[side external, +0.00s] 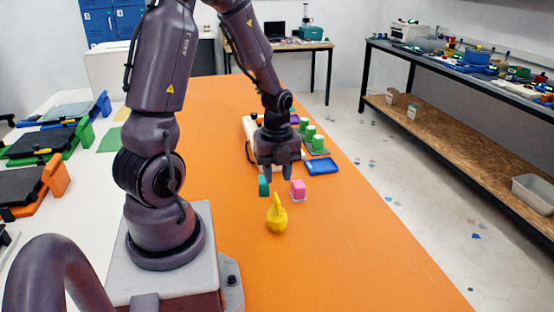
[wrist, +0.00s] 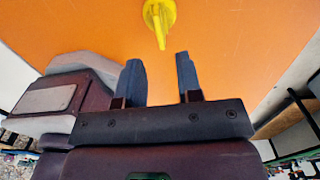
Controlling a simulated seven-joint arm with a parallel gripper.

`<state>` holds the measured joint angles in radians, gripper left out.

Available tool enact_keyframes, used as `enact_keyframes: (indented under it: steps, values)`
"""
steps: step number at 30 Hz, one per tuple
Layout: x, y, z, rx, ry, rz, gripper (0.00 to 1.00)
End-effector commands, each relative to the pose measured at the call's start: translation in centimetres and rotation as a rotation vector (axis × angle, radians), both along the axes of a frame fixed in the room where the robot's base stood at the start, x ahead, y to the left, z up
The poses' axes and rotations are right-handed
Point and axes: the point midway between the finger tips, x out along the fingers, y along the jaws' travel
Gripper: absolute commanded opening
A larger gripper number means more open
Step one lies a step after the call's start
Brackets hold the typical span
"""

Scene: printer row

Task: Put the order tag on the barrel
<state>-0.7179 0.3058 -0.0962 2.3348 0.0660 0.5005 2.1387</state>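My gripper (side external: 279,172) hangs above the orange table, pointing down. The wrist view shows its two dark fingers apart with nothing between them (wrist: 159,62). A yellow piece with a round body and a narrow upright tip (side external: 277,216) stands in front of the gripper; it also shows at the top of the wrist view (wrist: 159,16). A teal rounded piece (side external: 264,186) is just below the gripper at left, and a pink block (side external: 298,188) on a pale base is at right. Neither shows in the wrist view. I cannot tell which pieces are the order tag and the barrel.
A blue tray (side external: 322,166) lies behind the pink block near the table's right edge. Green cylinders (side external: 318,142) stand on a dark plate farther back. A pale long object (side external: 249,128) is behind the gripper. The front of the orange table (side external: 350,265) is clear.

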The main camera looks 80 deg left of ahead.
Motion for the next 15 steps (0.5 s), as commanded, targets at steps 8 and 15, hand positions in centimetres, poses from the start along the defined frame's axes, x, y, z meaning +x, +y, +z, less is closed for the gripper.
enact_keyframes:
  steps: [8, 15]
  values:
    - [0.0, 0.0, 3.5, 0.002, -0.002, 0.002, 0.33]
    - [1.1, -2.6, 7.3, 0.046, -0.07, 0.218, 0.33]
